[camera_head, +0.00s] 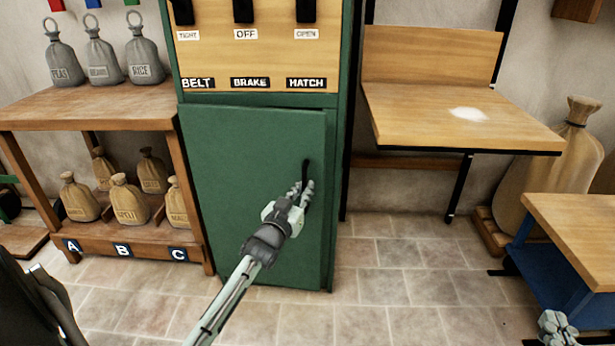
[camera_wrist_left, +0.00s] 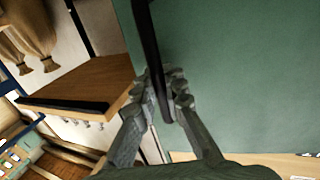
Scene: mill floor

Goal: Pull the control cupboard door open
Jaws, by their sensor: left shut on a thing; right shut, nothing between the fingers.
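The control cupboard (camera_head: 342,130) is green, with a flat green door (camera_head: 235,150) below its switch panel. The door's right edge looks slightly proud of the frame, as if a little ajar. A black bar handle (camera_head: 306,170) stands upright near that edge. My left gripper (camera_head: 303,188) is shut on the handle. In the left wrist view, the fingers (camera_wrist_left: 168,100) close around the dark handle (camera_wrist_left: 147,40), with the green door (camera_wrist_left: 240,80) behind. My right gripper (camera_head: 556,324) is low at the right edge, away from the cupboard, shut and empty, partly cut off.
A wooden shelf unit (camera_head: 90,106) with grey and tan sacks stands left of the cupboard. A wall-mounted wooden table (camera_head: 420,115) is to the right, with a large sack (camera_head: 565,150) beyond. A wood-topped bench (camera_head: 580,225) is at far right. The tiled floor (camera_head: 400,280) before the cupboard is clear.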

